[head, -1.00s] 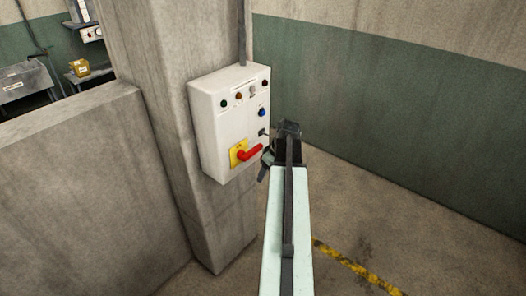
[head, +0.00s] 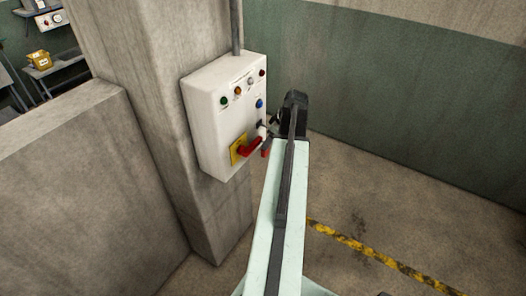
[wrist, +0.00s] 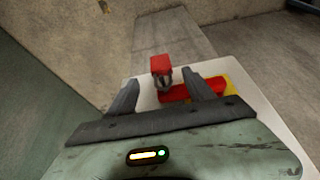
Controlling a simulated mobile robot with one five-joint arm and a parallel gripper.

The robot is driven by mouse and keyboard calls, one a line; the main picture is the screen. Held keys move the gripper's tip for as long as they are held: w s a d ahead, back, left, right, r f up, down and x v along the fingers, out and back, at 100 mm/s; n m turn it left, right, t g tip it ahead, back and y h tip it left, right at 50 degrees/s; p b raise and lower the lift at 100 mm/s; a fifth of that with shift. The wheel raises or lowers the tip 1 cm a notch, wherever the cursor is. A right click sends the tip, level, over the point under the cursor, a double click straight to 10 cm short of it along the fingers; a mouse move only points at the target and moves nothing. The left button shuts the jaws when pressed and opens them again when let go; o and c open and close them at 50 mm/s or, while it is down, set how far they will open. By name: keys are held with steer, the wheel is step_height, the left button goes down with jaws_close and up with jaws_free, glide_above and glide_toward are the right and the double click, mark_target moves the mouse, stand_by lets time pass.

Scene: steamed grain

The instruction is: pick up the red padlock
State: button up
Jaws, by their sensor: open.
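The red padlock (wrist: 160,64) shows in the wrist view just beyond my fingertips, its metal shackle toward me. It lies between the lines of the two fingers, apart from both as far as I can tell. In the head view a small red piece of the padlock (head: 265,152) shows beside the red switch handle (head: 249,148). My gripper (wrist: 161,80) is open and empty, its dark fingers spread on either side of the shackle. In the head view my gripper (head: 268,128) is at the box's right edge, partly hidden by my arm.
The white control box (head: 207,128) with coloured buttons is mounted on a concrete pillar (head: 145,100). Its red handle sits on a yellow plate (head: 238,150). A low concrete wall (head: 85,190) stands at left. The floor (head: 370,190) at right is clear, with a yellow-black stripe.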

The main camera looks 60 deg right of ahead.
steer(key=shift+b+x, duration=0.55)
steer(key=shift+x, duration=0.6)
steer(key=b+x, duration=0.4)
steer(key=x, duration=0.1)
steer(key=shift+b, duration=0.35)
steer(key=shift+a+r, duration=0.1)
steer(key=shift+r, duration=0.05)
jaws_close()
steer(key=shift+r+p, duration=0.15)
steer(key=shift+p, duration=0.15)
steer(key=shift+r+p, duration=0.9)
steer(key=s, duration=1.8)
steer(key=shift+f+b, duration=0.3)
